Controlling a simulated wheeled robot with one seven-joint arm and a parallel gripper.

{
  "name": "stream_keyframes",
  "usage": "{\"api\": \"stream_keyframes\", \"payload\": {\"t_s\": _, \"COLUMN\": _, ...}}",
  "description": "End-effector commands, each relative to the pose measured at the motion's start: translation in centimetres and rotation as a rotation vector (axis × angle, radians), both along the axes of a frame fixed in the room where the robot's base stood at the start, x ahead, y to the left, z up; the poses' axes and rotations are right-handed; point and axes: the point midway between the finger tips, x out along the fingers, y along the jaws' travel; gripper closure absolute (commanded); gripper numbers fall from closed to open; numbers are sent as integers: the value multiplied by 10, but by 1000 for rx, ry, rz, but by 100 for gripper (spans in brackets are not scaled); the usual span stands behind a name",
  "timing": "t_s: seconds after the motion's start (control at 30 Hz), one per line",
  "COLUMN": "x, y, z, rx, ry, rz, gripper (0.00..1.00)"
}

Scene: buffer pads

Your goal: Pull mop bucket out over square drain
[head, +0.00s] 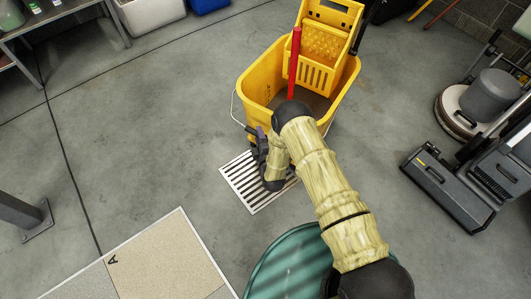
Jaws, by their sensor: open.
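The yellow mop bucket (254,93) stands upright at the top centre, with a yellow wringer (325,42) at its back and a red upright handle (294,62) in it. A thin wire bail (236,109) hangs at its left front side. The square slotted drain (245,183) lies in the floor just in front of the bucket, partly hidden by my arm. My gripper (256,135) is open, low at the bucket's front left near the bail's lower end. I cannot tell whether it touches the bail or the bucket.
Floor machines (450,185) stand at the right. A metal shelf (55,20) is at the top left, and a grey post foot (37,222) at the left edge. A tan floor panel marked A (150,258) lies at lower left. Floor left of the drain is clear.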

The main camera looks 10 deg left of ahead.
Motion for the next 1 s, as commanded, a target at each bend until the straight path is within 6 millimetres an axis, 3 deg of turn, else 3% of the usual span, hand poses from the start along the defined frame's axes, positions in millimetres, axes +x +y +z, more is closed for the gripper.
{"api": "stream_keyframes", "payload": {"t_s": 0.73, "x": -123, "y": -65, "z": 20, "rx": -6, "ry": 8, "rz": 2, "gripper": 57}}
{"api": "stream_keyframes", "payload": {"t_s": 1.0, "x": -138, "y": -70, "z": 23, "rx": -10, "ry": 11, "rz": 3, "gripper": 57}}
